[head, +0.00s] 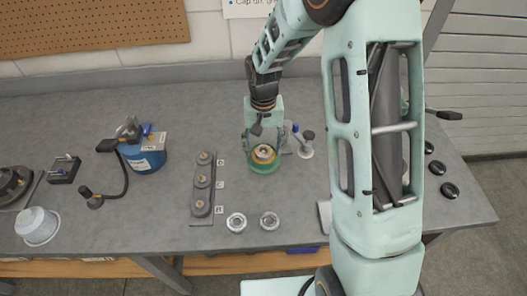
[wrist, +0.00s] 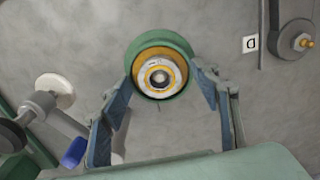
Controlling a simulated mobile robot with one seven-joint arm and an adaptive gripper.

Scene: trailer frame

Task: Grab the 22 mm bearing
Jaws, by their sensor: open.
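A green round dish (head: 265,168) stands on the bench below my gripper (head: 264,146), with a yellow ring-shaped part (head: 264,152) in it. In the wrist view the dish (wrist: 178,42) holds a gold ring (wrist: 143,61) with a pale bearing-like ring (wrist: 150,68) at its centre. My gripper (wrist: 161,82) is open there, its fingers to the left and right of the dish; whether they touch it I cannot tell. Two silver ring-shaped parts (head: 236,222) (head: 270,220) lie on the bench nearer the front edge. No size marking is readable on any of them.
A small stand with a white disc (head: 306,146) is close on the right, also in the wrist view (wrist: 55,90). A blue canister (head: 145,153) stands further left.

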